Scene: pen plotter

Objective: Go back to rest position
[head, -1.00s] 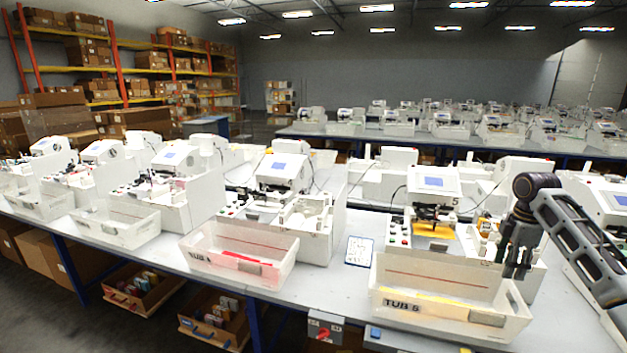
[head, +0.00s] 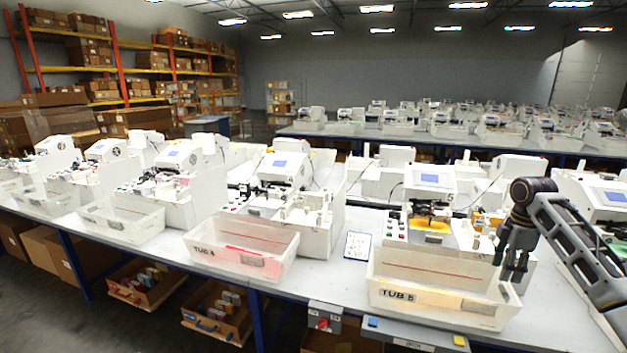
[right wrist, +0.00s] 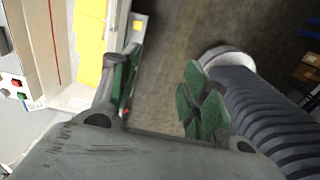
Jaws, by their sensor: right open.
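My right gripper (head: 512,266) hangs fingers-down over the right end of the white tub marked TUB 5 (head: 395,294). In the right wrist view its two green-padded fingers (right wrist: 160,85) stand apart with only floor and tub edge behind them, so it is open and empty. That view also shows yellow sheets (right wrist: 89,45) that seem to lie in the tub, left of the fingers. My left gripper is not in view.
A white plotter station (head: 432,178) with a blue screen stands behind TUB 5. TUB 4 (head: 205,250) holds something red, to the left. A framed card (head: 357,246) lies between them. A grey switch box (head: 325,317) is at the table's front edge.

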